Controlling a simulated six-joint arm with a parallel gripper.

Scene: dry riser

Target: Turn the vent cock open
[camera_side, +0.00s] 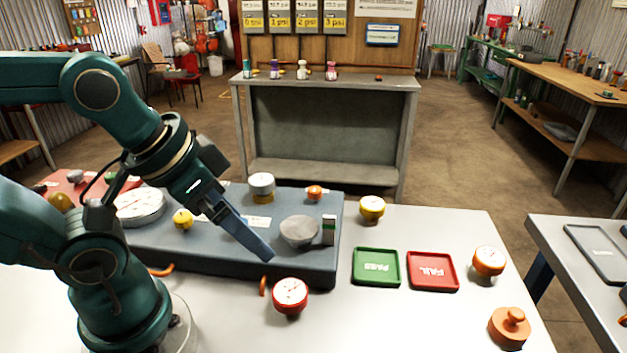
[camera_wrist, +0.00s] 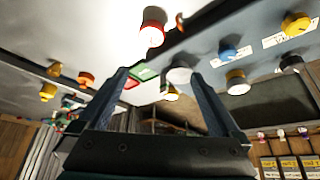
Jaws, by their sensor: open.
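No part is clearly labelled as the vent cock, and I cannot tell which fitting it is. Small orange-brown levers stick out at the front of the blue-grey block (camera_side: 215,262): one lever (camera_side: 263,286) beside the red gauge, another lever (camera_side: 162,271) further left. The lever near the red gauge also shows in the wrist view (camera_wrist: 180,21). An orange knob (camera_side: 314,192) and a yellow knob (camera_side: 183,219) sit on the block. My gripper (camera_side: 264,250) is over the block's front part, left of a grey round cap (camera_side: 299,231). In the wrist view my gripper (camera_wrist: 166,88) has its fingers apart, holding nothing.
A red gauge (camera_side: 290,296) stands before the block. A green PASS tray (camera_side: 376,267) and red FAIL tray (camera_side: 432,271) lie right of it. A yellow gauge (camera_side: 372,208), orange gauge (camera_side: 489,261) and orange weight (camera_side: 509,327) stand nearby. Bare table lies between them.

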